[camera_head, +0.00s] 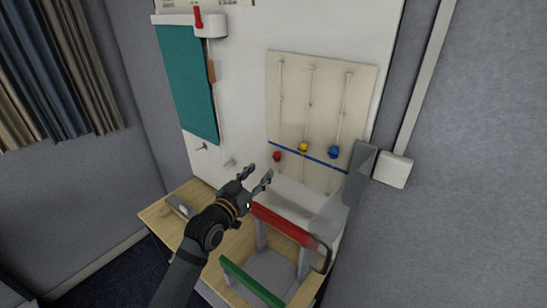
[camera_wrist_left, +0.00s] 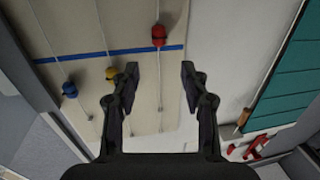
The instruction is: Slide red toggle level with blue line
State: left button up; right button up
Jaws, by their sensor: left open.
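The red toggle (camera_head: 277,156) sits on the leftmost cord of a cream board (camera_head: 290,100), a little below the blue line (camera_head: 312,158) in the head view. In the left wrist view, where the board appears upside down, the red toggle (camera_wrist_left: 158,36) lies just past the blue line (camera_wrist_left: 105,53). My left gripper (camera_head: 256,175) is open and empty, in front of and below-left of the red toggle in the head view. In the left wrist view the fingers (camera_wrist_left: 160,72) are spread, with the red toggle's cord between them and the toggle beyond the tips. My right gripper is not in view.
The yellow toggle (camera_head: 303,147) and blue toggle (camera_head: 334,152) sit above the line on neighbouring cords. A teal blind (camera_head: 188,80) hangs left of the board. Below are a wooden table (camera_head: 160,214), a red bar (camera_head: 282,223) and a green bar (camera_head: 250,284).

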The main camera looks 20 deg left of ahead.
aim_at(276, 156)
pick_arm(q)
jog(key=w, duration=0.3)
jog(key=w+d+p, duration=0.1)
jog(key=w, duration=0.2)
jog(key=w+d+p, duration=0.1)
jog(key=w, duration=0.2)
jog(key=shift+w, duration=0.1)
jog(key=shift+c, duration=0.3)
grip_shut()
notch_tip(276, 156, up, 3)
jog(key=shift+r+p, duration=0.1)
jog(key=shift+p, duration=0.95)
jog(key=shift+f, duration=0.2)
jog(key=shift+o, duration=0.3)
grip_release()
